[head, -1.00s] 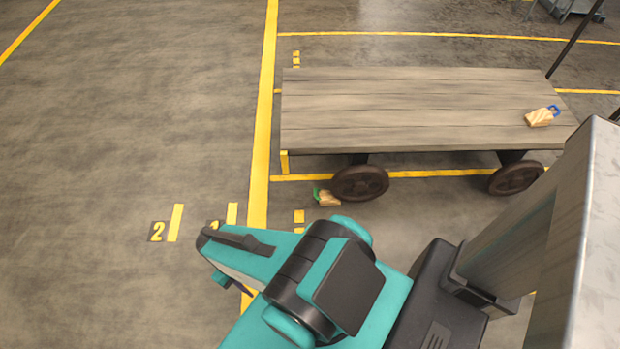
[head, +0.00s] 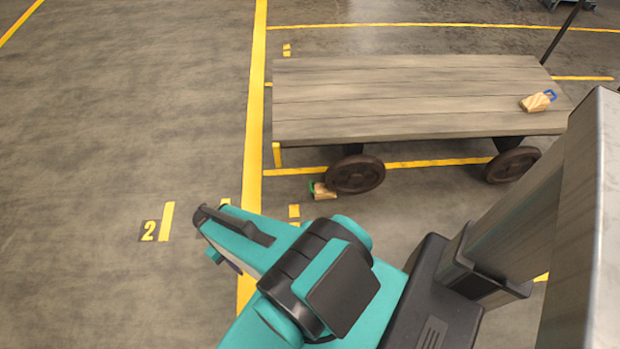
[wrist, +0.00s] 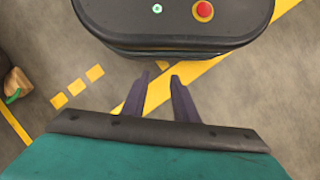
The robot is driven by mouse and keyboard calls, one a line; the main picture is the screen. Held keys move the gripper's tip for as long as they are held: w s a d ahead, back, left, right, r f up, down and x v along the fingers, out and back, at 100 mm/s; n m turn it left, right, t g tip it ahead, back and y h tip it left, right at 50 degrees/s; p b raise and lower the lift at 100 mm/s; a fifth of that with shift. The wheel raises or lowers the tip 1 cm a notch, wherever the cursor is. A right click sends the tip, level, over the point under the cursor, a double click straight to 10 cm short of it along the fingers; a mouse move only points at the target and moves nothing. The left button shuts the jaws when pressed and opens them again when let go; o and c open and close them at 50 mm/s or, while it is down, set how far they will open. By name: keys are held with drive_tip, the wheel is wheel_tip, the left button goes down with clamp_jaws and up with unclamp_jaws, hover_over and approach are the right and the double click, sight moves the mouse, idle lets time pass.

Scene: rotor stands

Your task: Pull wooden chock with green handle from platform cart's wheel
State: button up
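The platform cart (head: 400,95) with a grey plank deck stands at the upper right of the head view. The wooden chock with green handle (head: 326,191) lies on the floor at the left side of the cart's near left wheel (head: 355,174). Its green handle (head: 312,187) points left, away from the wheel. My gripper (wrist: 160,76) is open and empty over the floor, well apart from the chock. The head view does not show its fingertips clearly.
Another wooden chock, with a blue handle (head: 538,101), lies on the cart's deck at right. A second dark wheel (head: 512,164) stands at the cart's right. The floor left of the cart is clear.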

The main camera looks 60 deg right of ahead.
drive_tip(key=w+d+f+m+t+b, duration=0.25)
drive_tip(key=w+d+f+b, duration=0.55)
drive_tip(key=d, duration=0.4)
drive_tip(key=m+t+b, duration=0.2)
drive_tip(key=m+b, duration=0.5)
drive_tip(key=b, duration=1.4)
hover_over(310, 185)
wheel_tip(310, 185, down, 8)
drive_tip(key=shift+r+h, duration=0.25)
drive_tip(key=shift+h, duration=0.05)
drive_tip(key=shift+s+f, duration=0.1)
drive_tip(key=shift+f, duration=0.05)
wheel_tip(310, 185, down, 5)
drive_tip(key=b, duration=0.3)
drive_tip(key=shift+b, duration=0.35)
drive_tip(key=shift+f, duration=2.35)
